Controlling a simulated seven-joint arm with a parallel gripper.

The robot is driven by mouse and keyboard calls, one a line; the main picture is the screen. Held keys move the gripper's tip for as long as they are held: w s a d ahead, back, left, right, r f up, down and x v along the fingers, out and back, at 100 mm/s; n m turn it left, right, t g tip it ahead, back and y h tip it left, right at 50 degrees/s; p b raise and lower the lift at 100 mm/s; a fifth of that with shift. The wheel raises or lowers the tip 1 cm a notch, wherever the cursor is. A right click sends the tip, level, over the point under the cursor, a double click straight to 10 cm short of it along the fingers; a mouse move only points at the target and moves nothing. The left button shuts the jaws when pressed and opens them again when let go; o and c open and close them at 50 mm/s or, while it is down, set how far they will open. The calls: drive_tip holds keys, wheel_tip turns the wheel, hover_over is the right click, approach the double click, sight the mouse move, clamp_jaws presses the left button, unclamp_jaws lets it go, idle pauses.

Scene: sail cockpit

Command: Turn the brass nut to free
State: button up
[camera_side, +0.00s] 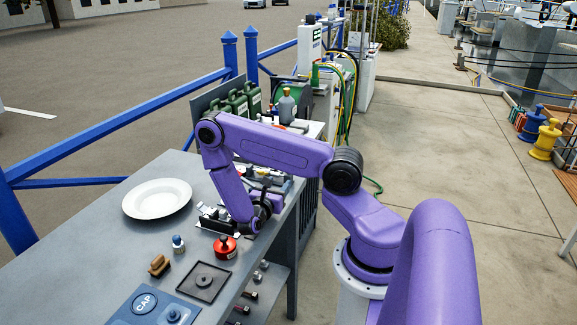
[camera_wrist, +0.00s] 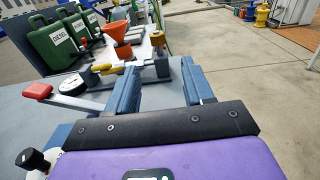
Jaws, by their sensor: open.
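My gripper (camera_wrist: 160,68) is open in the wrist view, its two blue fingers apart with a gap between them. In the side view my gripper (camera_side: 256,212) is low over the bench beside the small hardware. My arm hides the nut there.
On the grey bench (camera_side: 95,240) are a white plate (camera_side: 157,198), a red round item (camera_side: 225,247), a brush (camera_side: 160,265) and a dark square plate (camera_side: 203,281). A red-ended lever (camera_wrist: 38,90) lies left of my fingers. Green cans (camera_wrist: 50,45) and an orange funnel (camera_wrist: 117,32) stand beyond.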

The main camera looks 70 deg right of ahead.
drive_tip(key=shift+w+d+r+m+g, duration=0.25)
drive_tip(key=shift+w+d+m+g, duration=0.05)
drive_tip(key=shift+d+g, duration=0.25)
drive_tip(key=shift+w+d+r+m+g, duration=0.3)
drive_tip(key=shift+d+g, duration=0.15)
drive_tip(key=shift+d, duration=0.1)
drive_tip(key=shift+w+d+r+m+g, duration=0.1)
drive_tip(key=shift+d+r+m+g, duration=0.15)
drive_tip(key=shift+d+g, duration=0.35)
drive_tip(key=shift+s+d, duration=0.15)
drive_tip(key=shift+d, duration=1.1)
drive_tip(key=shift+s+d, duration=0.2)
drive_tip(key=shift+d, duration=1)
drive_tip(key=shift+s+d, duration=0.15)
drive_tip(key=shift+d, duration=1.1)
drive_tip(key=c, duration=0.9)
